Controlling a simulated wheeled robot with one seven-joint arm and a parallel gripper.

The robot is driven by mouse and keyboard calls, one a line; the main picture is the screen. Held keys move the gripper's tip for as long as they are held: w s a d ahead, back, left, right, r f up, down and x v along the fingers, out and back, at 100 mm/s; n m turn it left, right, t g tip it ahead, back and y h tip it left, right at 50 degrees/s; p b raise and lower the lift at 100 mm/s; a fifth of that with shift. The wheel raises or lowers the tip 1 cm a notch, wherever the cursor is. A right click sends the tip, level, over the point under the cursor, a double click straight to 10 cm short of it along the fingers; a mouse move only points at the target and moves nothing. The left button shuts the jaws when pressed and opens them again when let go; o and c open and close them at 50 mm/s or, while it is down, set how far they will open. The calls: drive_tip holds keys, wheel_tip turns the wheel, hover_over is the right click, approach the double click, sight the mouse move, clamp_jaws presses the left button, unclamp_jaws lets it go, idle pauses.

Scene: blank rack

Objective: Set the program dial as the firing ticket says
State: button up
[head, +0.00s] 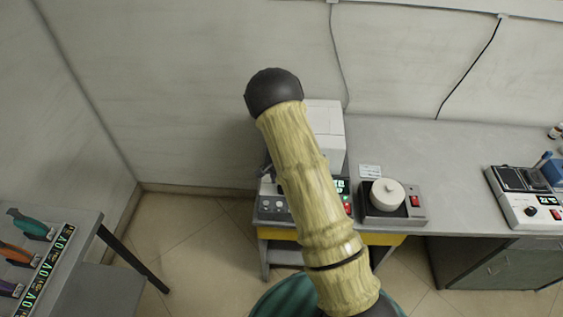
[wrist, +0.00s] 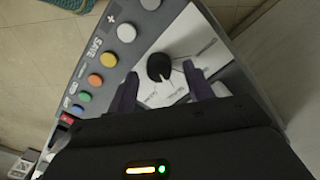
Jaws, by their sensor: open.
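In the wrist view a round black dial (wrist: 158,67) sits on a white plate with thin lines and small labels too blurred to read. My gripper (wrist: 160,74) is open, with its two dark fingers on either side of the dial. I cannot tell whether they touch it. In the head view my arm hides the dial and gripper. The unit's panel, with a green display (head: 341,186), shows partly behind my arm. A small white card (head: 370,171) lies on the bench behind a hotplate; its print is too small to read, and I cannot tell if it is the firing ticket.
Beside the dial is a row of coloured buttons, including an orange one (wrist: 95,80). A grey hotplate (head: 408,214) with a white lidded pot (head: 387,193) stands right of my arm. Another instrument (head: 527,211) is further right. A side table (head: 92,250) holds coloured-handled tools.

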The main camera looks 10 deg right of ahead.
wheel_tip(320, 180, up, 16)
drive_tip(key=b, duration=0.2)
drive_tip(key=shift+s, duration=0.1)
idle(0.5)
drive_tip(key=s+r+n+t, duration=0.1)
drive_tip(key=s+n, duration=0.4)
drive_tip(key=s, duration=0.5)
drive_tip(key=s+r+n+t, duration=0.1)
drive_tip(key=s+r+n, duration=0.2)
drive_tip(key=s, duration=0.8)
drive_tip(key=n, duration=0.2)
drive_tip(key=shift+r+n+t, duration=0.3)
drive_tip(key=shift+r, duration=0.1)
